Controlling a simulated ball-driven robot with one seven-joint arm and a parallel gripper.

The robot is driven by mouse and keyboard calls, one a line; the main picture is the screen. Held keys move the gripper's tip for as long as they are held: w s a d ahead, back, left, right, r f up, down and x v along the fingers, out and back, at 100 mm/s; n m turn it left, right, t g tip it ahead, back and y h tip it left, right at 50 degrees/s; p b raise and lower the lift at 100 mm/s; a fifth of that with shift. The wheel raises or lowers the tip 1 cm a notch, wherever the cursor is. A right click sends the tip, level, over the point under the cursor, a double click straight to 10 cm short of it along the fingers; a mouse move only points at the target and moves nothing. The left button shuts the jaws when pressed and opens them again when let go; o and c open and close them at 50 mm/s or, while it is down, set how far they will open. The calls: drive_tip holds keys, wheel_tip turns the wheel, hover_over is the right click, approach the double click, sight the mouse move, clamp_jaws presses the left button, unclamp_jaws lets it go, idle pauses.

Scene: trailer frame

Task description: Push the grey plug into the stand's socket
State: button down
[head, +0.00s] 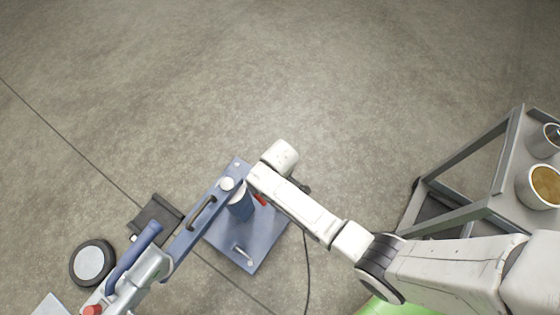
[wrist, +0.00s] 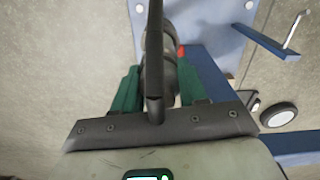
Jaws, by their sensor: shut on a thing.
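In the wrist view, the green fingers of my gripper (wrist: 158,85) are shut on the dark grey plug (wrist: 157,48), with a thick black cable (wrist: 154,20) crossing in front of it. In the head view my arm hides the gripper and plug; the cable (head: 307,255) hangs to the right. The blue stand (head: 252,248) has a flat plate and a round post, just left of and below my wrist. It also shows in the wrist view (wrist: 208,75), beyond the plug, with a small red part (wrist: 181,51) beside the plug. I cannot make out the socket or whether the plug touches it.
A blue beam with a dark handle (head: 201,212) runs down-left to a jack-like part (head: 145,270) and a wheel (head: 91,262). A grey cart (head: 470,205) with cups stands at the right. A green thing (head: 392,306) lies at the bottom. The upper floor is clear.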

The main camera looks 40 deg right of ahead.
drive_tip(key=shift+f+b, duration=0.35)
drive_tip(key=shift+f, duration=0.25)
drive_tip(key=shift+f, duration=0.35)
drive_tip(key=shift+f+b, duration=0.95)
drive_tip(key=shift+f, duration=0.1)
drive_tip(key=c, duration=0.5)
unclamp_jaws()
wheel_tip(320, 180, up, 11)
drive_tip(key=p, duration=0.4)
drive_tip(key=shift+f+p, duration=0.1)
drive_tip(key=shift+p, duration=0.25)
